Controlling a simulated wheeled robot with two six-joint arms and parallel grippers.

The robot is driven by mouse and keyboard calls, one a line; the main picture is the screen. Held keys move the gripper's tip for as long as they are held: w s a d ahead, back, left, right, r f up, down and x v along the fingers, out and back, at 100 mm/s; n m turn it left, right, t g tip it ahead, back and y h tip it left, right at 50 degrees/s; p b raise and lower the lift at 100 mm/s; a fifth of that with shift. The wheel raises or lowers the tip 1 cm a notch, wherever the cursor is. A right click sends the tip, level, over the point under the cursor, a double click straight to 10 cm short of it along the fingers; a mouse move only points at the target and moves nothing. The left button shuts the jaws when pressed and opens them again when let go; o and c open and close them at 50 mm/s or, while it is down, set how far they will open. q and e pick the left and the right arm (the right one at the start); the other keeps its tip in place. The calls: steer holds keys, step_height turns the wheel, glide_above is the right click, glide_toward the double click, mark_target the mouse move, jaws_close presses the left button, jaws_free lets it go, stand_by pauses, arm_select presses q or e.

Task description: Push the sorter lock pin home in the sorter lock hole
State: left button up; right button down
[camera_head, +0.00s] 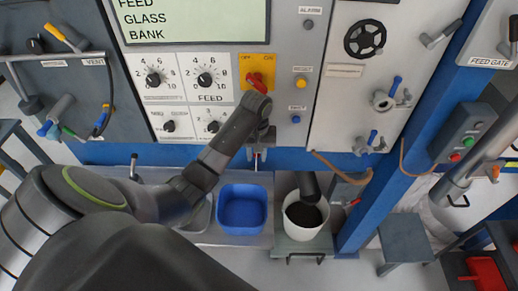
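My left arm comes in from the left and reaches up to the front of the panel. Its gripper (258,158) is at the lower edge of the panel, above and right of the blue bin. The fingers are small and partly hidden by my own wrist, so I cannot tell whether they are open or hold something. I cannot make out the sorter lock pin or the sorter lock hole with certainty. My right gripper is not in view.
A blue bin (242,212) and a white bucket (303,226) stand below the panel. A brown cord (341,174) hangs right of the gripper. The panel carries feed knobs (205,80) and a red switch (257,82). A blue post (388,190) stands to the right.

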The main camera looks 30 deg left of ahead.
arm_select(q)
steer(key=shift+s+f, duration=0.1)
steer(key=shift+f, duration=0.25)
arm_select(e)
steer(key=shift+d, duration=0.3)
arm_select(q)
steer(key=shift+c, duration=0.2)
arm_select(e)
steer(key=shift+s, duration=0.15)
arm_select(q)
steer(key=c, duration=0.5)
jaws_close()
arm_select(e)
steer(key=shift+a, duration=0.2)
arm_select(q)
steer(key=shift+s, duration=0.1)
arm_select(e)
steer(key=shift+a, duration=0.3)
arm_select(q)
steer(key=shift+s+d, duration=0.3)
steer(key=shift+s, duration=0.15)
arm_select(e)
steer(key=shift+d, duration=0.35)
